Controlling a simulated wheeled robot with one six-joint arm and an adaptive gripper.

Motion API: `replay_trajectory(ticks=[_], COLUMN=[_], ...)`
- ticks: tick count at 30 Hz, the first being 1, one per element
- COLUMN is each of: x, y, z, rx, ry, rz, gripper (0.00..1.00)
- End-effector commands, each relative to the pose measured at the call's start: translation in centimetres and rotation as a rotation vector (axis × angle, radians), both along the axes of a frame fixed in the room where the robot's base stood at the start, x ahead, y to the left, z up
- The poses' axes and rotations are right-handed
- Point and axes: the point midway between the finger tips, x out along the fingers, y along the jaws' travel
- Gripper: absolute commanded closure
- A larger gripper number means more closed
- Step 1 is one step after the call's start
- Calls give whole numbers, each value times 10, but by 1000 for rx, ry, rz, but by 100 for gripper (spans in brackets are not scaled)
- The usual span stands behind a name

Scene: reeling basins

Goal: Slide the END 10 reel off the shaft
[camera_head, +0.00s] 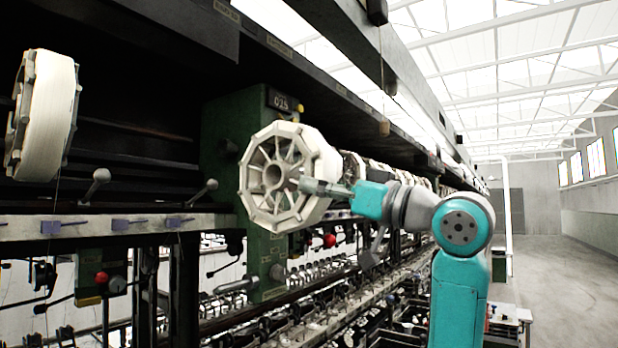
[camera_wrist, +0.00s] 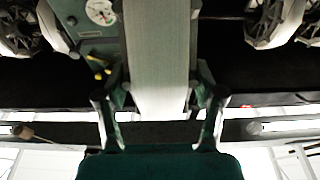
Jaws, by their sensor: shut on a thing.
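A white spoked reel (camera_head: 268,172) faces left in front of the machine, in the head view. Its hub opening shows, but I cannot see the shaft or whether the reel is still on it. No END 10 label is readable. My gripper (camera_head: 318,187) reaches the reel's right side from the right. In the wrist view the reel (camera_wrist: 157,60) is a pale upright band between the two fingers of my gripper (camera_wrist: 159,108), which is shut on it at the rim.
Another white reel (camera_head: 49,115) hangs at the far left. Levers (camera_head: 97,184) stick out along the rail at left. More reels (camera_head: 355,168) line the machine farther back. The aisle floor (camera_head: 560,275) at right is clear.

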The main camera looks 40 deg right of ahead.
Motion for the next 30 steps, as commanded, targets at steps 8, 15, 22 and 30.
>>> replay_trajectory(ticks=[8,15,22,30], x=[-27,-50,-58,-58], y=[-9,-17,-18,-18], z=[-18,-32,-38,-38], rx=[-1,-1,-1,-1], ry=[-1,-1,-1,-1], rz=[-2,-3,0,0], gripper=[74,74,74,74])
